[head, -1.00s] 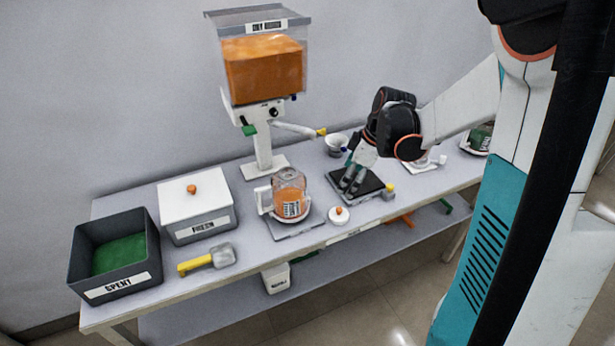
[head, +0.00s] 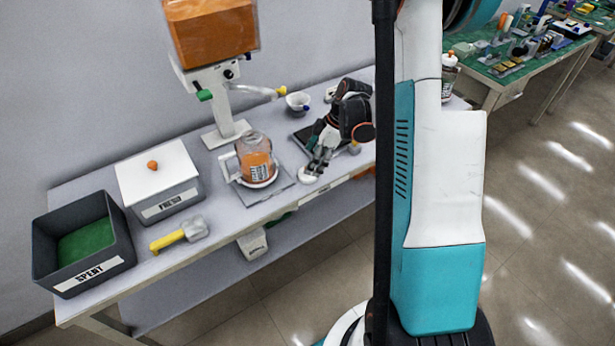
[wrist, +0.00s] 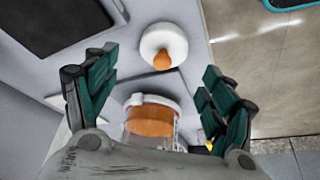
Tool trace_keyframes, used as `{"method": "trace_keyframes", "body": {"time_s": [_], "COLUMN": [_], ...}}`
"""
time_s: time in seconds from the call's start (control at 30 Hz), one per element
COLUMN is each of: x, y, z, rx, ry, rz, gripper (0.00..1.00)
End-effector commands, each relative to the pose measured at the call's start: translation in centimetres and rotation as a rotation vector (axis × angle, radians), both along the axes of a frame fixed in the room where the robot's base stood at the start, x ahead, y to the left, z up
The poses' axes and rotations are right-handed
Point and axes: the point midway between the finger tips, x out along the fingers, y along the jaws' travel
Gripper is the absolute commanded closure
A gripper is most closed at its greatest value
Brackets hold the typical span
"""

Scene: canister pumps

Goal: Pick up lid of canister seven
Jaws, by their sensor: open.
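A round white lid with an orange knob (wrist: 163,47) lies on the table. In the head view the lid (head: 309,175) is by the table's front edge, partly hidden by my gripper. My gripper (head: 317,166) is open and empty, pointing down just above the lid. In the wrist view its green fingers (wrist: 157,72) are spread, with the lid beyond and between their tips. The lidless canister with orange contents (head: 255,157) stands on a pad left of the gripper. It also shows in the wrist view (wrist: 150,122). Its label is too small to read.
A dry media hopper (head: 210,35) with a spout stands behind the canister. A white-lidded bin marked fresh (head: 163,205), a dark spent bin (head: 100,275) and a yellow-handled scoop (head: 180,233) are at left.

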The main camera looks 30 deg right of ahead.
Motion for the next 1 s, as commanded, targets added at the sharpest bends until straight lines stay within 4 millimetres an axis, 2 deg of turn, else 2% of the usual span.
{"method": "trace_keyframes", "body": {"time_s": [0.17, 0.5, 0.77, 0.9, 0.93, 1.0], "x": [0.1, 1.0, 1.1, 1.1, 1.1, 1.1], "y": [0.3, 1.9, 2.0, 2.0, 2.0, 2.0], "z": [-0.8, -4.8, -5.0, -5.0, -5.0, -5.0], "rx": [0.0, 0.001, 0.0, 0.0, 0.0, 0.0], "ry": [0.0, 0.001, 0.0, 0.0, 0.0, 0.0], "rz": [0.0, 0.0, -0.001, -0.001, -0.001, -0.001], "gripper": [0.24, 0.24, 0.24, 0.55, 0.6, 0.6]}}
